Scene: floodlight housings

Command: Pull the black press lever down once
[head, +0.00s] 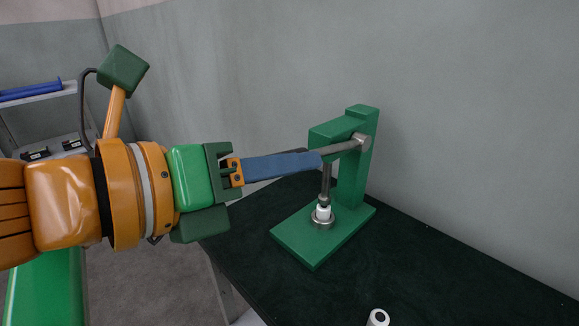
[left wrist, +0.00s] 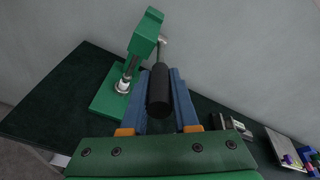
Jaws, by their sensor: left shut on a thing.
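The green press (head: 362,160) stands on the dark table, with its base plate flat. Its lever (head: 343,147) is a grey metal rod that runs left from the pivot and slopes slightly down. The black grip of the lever (left wrist: 159,90) shows between the two blue fingers in the left wrist view. My left gripper (head: 314,161) is shut on this grip, its fingers hiding it in the head view. The press ram (head: 326,180) reaches down to a white part (head: 323,213) in a round metal seat; whether they touch is hard to tell. My right gripper is out of view.
A white cylinder with a dark hole (head: 377,318) stands at the table's near edge. In the left wrist view, a pale tray (left wrist: 285,148) and small coloured pieces (left wrist: 309,155) lie at the right. A grey wall rises behind the press. The table right of the press is clear.

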